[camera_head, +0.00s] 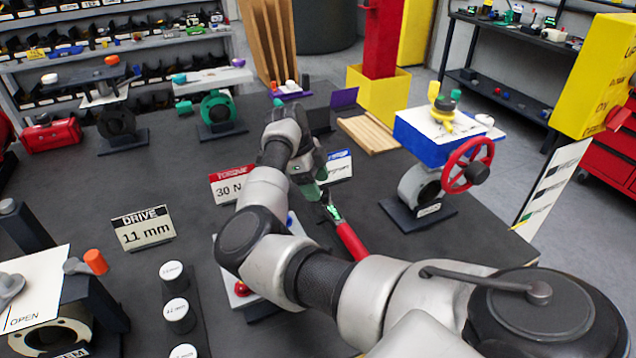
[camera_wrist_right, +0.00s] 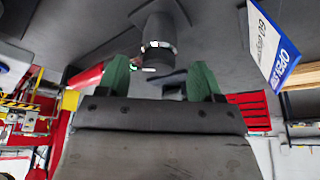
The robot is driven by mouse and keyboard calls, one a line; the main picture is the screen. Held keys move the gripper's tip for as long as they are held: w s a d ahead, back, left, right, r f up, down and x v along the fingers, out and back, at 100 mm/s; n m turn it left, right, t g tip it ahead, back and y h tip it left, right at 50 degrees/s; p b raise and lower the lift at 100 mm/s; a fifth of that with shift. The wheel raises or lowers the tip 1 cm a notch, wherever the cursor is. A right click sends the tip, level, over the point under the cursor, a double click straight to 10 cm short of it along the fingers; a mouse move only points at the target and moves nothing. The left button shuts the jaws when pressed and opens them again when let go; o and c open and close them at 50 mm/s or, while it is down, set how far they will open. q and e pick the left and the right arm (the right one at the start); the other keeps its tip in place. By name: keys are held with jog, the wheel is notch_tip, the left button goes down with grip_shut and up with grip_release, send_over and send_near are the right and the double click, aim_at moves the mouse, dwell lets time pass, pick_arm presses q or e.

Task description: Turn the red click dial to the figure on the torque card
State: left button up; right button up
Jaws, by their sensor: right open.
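The torque card (camera_head: 230,185) stands on the dark bench with a red header and "30 N"; my right arm hides the rest of its figure. A red-handled tool (camera_head: 350,240) lies right of my forearm, with a dark end and a green-and-white part near my gripper. I cannot make out a separate red click dial or its setting. My right gripper (camera_head: 311,184) has green fingers and is open above that tool's dark end. In the wrist view, a dark cylinder with a pale ring (camera_wrist_right: 158,45) shows beyond the two fingers (camera_wrist_right: 158,78), and a red part (camera_wrist_right: 85,77) is beside the left finger.
A blue-headed card (camera_head: 340,166) stands just beyond the gripper. A valve with a red handwheel (camera_head: 468,166) stands to the right. The "DRIVE 11 mm" card (camera_head: 144,230) and several sockets (camera_head: 177,315) are left of my arm. The bench between the cards and back valves is mostly clear.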

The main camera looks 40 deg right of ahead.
jog(key=shift+s+f, duration=0.3)
jog(key=shift+f, duration=0.2)
jog(key=shift+d, duration=0.1)
jog(key=c, duration=0.9)
jog(key=shift+c, duration=0.2)
